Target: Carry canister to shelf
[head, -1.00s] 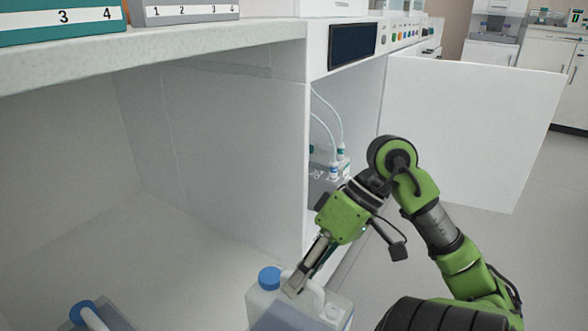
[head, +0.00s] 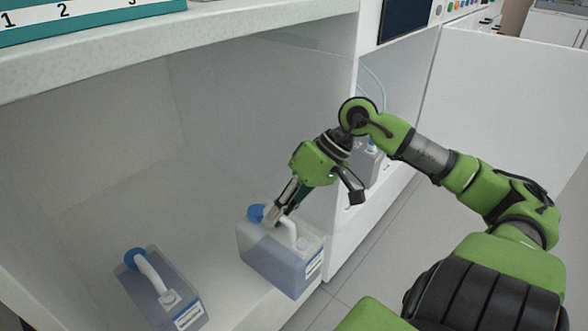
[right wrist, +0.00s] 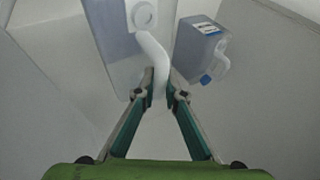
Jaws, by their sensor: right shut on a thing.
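My right gripper (head: 281,217) is shut on the white handle of a translucent canister (head: 268,255) with a blue cap and a label. The canister is upright at the right front part of the open white shelf bay (head: 215,215), close to the right side wall. I cannot tell whether its base touches the shelf floor. In the right wrist view the fingertips (right wrist: 161,88) close around the handle, and the held canister (right wrist: 108,45) shows at the top. My left gripper is not in view.
A second canister (head: 160,290) with a blue cap stands on the shelf floor to the left; it also shows in the right wrist view (right wrist: 200,45). A bench top (head: 200,45) overhangs the bay. An open white door (head: 500,110) stands at the right. A compartment with tubing lies beyond the wall.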

